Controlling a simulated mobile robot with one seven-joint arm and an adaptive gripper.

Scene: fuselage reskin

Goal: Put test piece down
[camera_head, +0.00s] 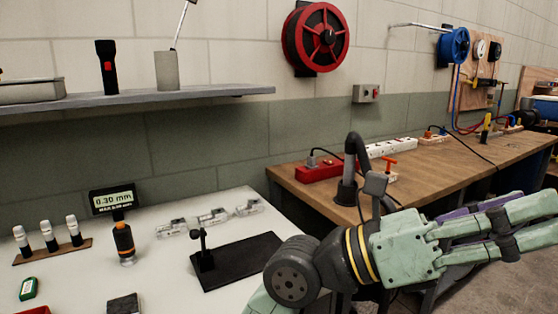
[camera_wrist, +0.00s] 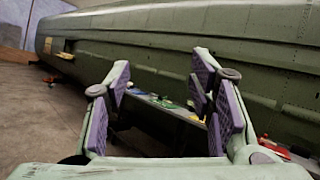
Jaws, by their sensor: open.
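My gripper (camera_head: 533,224) extends to the right in the head view, away from the white table (camera_head: 170,280). In the wrist view my gripper (camera_wrist: 160,88) has its purple pads wide apart with nothing between them. A small dark square block (camera_head: 124,304) lies on the white table at the bottom edge of the head view. Several clear pieces (camera_head: 212,216) lie in a row towards the back of the table. I cannot tell which of these is the test piece. A gauge (camera_head: 112,200) reading 0.30 mm stands left of them.
A black stand (camera_head: 236,262) sits near my arm on the white table. A rack of vials (camera_head: 52,248) and a green item (camera_head: 29,289) are at left. A wooden bench (camera_head: 460,160) runs behind my arm. A long green fuselage (camera_wrist: 180,45) spans the wrist view.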

